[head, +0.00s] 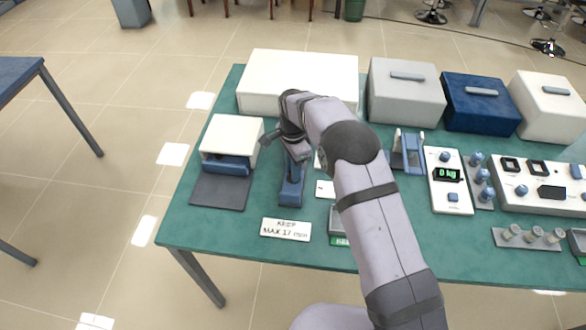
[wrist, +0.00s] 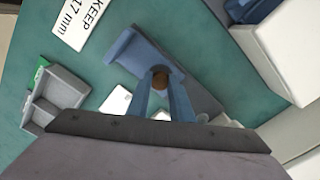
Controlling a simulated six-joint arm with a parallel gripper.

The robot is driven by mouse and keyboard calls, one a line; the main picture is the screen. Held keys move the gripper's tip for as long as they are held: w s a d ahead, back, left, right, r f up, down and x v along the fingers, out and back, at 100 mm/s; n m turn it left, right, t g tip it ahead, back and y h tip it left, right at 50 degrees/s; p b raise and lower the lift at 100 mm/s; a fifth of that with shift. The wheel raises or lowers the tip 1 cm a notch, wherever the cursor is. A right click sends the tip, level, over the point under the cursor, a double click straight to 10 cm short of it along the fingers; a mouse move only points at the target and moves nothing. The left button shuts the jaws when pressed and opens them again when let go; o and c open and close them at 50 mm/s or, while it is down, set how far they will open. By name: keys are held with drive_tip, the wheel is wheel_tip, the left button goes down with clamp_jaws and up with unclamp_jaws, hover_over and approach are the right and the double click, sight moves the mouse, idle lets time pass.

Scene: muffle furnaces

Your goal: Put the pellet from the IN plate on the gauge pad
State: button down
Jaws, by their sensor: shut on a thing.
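A small brown pellet (wrist: 160,81) sits between the fingertips of my gripper (wrist: 162,84) in the wrist view. The gripper is shut on it. Behind the pellet in that view is a blue stand with a raised end block (wrist: 127,46), which looks like the gauge. I cannot tell whether the pellet touches it. In the head view the blue stand (head: 291,192) is below my wrist, and my arm hides its far part, the fingertips and the pellet. The IN plate cannot be made out for certain; a white plate (wrist: 116,103) lies beside the stand.
A sign reading KEEP MAX 17 mm (head: 286,229) lies in front of the stand. A grey divided tray (wrist: 62,92) with a green label is near it. A white open-fronted furnace (head: 232,134) stands left. A scale (head: 448,180) and vial rack (head: 530,238) are right.

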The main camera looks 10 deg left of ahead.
drive_tip(key=shift+f, duration=0.5)
drive_tip(key=c, duration=1.1)
unclamp_jaws()
drive_tip(key=shift+r, duration=0.1)
drive_tip(key=shift+r+p, duration=2.5)
drive_tip(key=shift+r, duration=1.45)
